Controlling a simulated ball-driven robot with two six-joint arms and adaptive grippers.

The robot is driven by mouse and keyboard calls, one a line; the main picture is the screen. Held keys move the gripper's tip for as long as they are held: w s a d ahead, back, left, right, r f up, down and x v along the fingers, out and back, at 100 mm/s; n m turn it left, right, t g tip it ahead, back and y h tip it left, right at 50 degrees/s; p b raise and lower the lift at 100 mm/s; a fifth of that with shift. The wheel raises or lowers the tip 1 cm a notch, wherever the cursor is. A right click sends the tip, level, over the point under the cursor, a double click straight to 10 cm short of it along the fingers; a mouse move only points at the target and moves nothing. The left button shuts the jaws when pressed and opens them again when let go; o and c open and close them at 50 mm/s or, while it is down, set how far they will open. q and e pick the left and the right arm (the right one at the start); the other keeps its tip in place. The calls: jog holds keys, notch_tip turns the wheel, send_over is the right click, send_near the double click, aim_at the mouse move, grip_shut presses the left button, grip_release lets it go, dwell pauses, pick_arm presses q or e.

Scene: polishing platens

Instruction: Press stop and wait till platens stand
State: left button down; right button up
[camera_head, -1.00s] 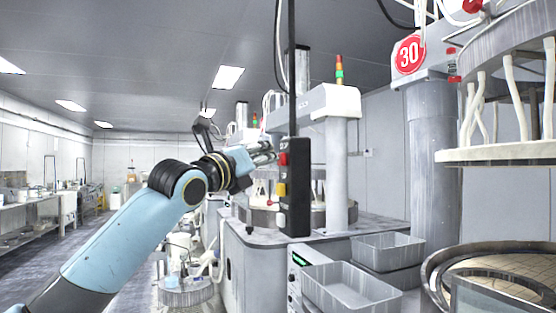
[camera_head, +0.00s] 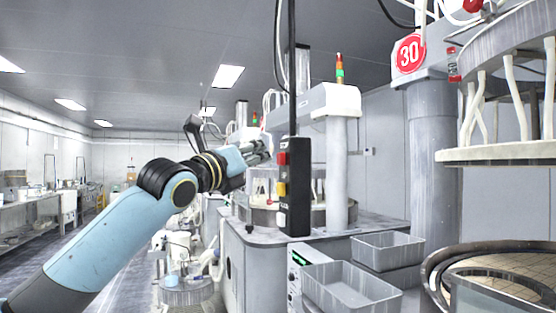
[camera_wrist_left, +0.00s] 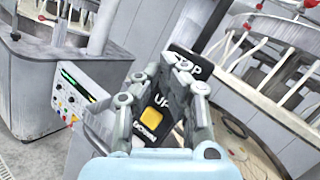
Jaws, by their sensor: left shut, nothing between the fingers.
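A black hanging control pendant (camera_head: 299,205) carries a red button (camera_head: 282,158), a yellow button (camera_head: 281,189) and a pale lower button. My left gripper (camera_head: 266,150) is shut and empty, just left of the pendant's upper end by the red button. A small gap seems to separate them, but contact is hard to judge. In the left wrist view, my fingers (camera_wrist_left: 172,66) partly cover the pendant, its yellow button (camera_wrist_left: 154,117) and the STOP label. The near lower platen (camera_head: 520,256) and the raised upper plate (camera_head: 500,153) are at right. Whether they turn cannot be told. My right gripper is out of view.
Another polishing machine (camera_head: 337,165) stands behind, with a signal tower (camera_head: 339,70). The aisle at left looks open.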

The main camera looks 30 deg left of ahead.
pick_arm(q)
jog(key=s+a+b, duration=0.2)
jog(key=s+a, duration=0.1)
jog(key=shift+s+a, duration=0.1)
jog(key=shift+s, duration=0.25)
dwell(0.3)
dwell(0.4)
